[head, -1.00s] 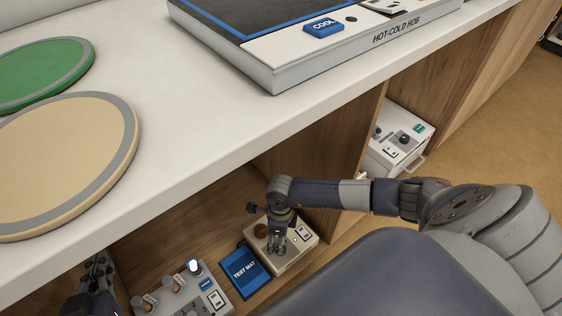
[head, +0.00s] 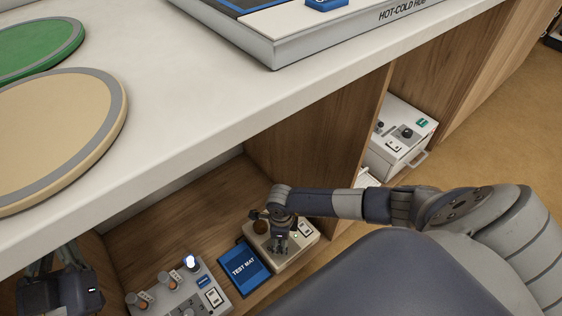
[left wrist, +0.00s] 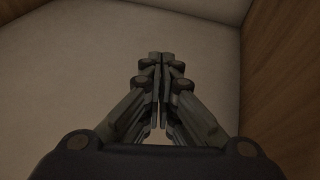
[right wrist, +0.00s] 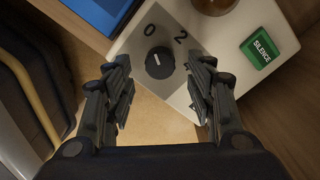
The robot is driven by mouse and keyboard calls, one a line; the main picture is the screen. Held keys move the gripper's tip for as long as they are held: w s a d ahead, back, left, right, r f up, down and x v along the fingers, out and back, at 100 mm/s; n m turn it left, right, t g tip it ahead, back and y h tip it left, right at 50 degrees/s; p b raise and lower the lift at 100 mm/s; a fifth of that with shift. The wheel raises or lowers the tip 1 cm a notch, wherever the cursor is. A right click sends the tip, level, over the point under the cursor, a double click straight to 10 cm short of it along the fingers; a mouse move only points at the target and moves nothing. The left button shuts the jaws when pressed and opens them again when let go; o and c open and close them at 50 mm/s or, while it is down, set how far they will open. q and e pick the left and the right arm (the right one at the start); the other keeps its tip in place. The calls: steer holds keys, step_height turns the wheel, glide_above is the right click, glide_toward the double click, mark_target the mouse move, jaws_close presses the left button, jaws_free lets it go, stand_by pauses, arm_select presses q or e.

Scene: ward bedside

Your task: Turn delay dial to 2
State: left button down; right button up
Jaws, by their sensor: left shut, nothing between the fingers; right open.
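The black delay dial (right wrist: 160,62) shows in the right wrist view on a grey plate marked 0 and 2, on a cream box (right wrist: 205,22). In the head view, my right gripper (head: 280,246) is over the cream box (head: 302,247) and hides the dial. My left gripper (left wrist: 158,60) is shut and empty, facing a pale wall.
A green SILENCE button (right wrist: 262,48) and a brown knob are on the same box. A blue test mat (head: 243,268) lies beside it, then a grey control box (head: 190,292) with several knobs. The white countertop (head: 190,110) overhangs this shelf.

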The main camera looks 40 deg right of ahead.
step_height(320, 180, down, 3)
steer(key=shift+r+b, duration=0.15)
steer(key=shift+b, duration=0.3)
steer(key=shift+f, duration=0.3)
arm_select(q)
steer(key=s+r+t+h, duration=0.1)
steer(key=s+r+t, duration=0.2)
steer(key=r+t, duration=0.1)
steer(key=shift+s+r, duration=0.2)
steer(key=shift+r, duration=0.6)
arm_select(e)
steer(key=c, duration=1.1)
